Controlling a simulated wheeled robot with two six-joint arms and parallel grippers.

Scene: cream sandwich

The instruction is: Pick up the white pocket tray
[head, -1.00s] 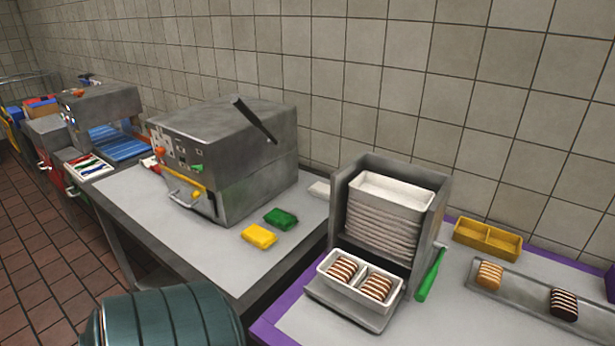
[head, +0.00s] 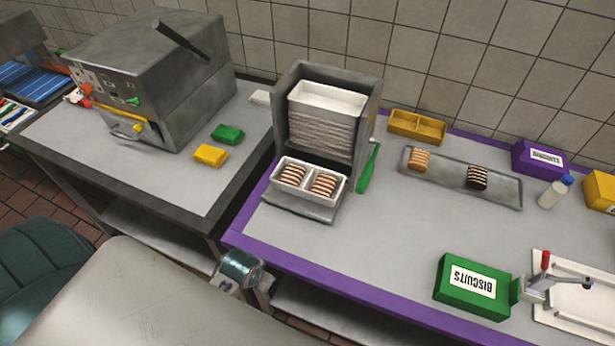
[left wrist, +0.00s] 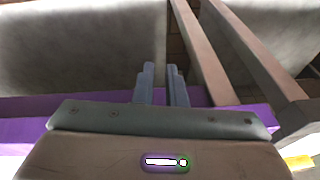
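A white two-pocket tray (head: 309,194) sits on the low front ledge of a grey metal dispenser (head: 364,130). Each pocket holds a row of brown-and-cream striped biscuits (head: 292,174). Behind it, inside the dispenser, stands a stack of white trays (head: 322,128). My left gripper (left wrist: 161,68) shows in the left wrist view with its two fingers a little apart and nothing between them. No tray shows in that view. My right gripper is not seen in either view.
A green-handled tool (head: 369,168) lies right of the dispenser. A yellow tray (head: 417,138), a long metal tray (head: 449,183) and a green biscuit box (head: 463,306) are further right. The purple-edged table (head: 340,262) is clear in front. A grey machine (head: 150,75) stands left.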

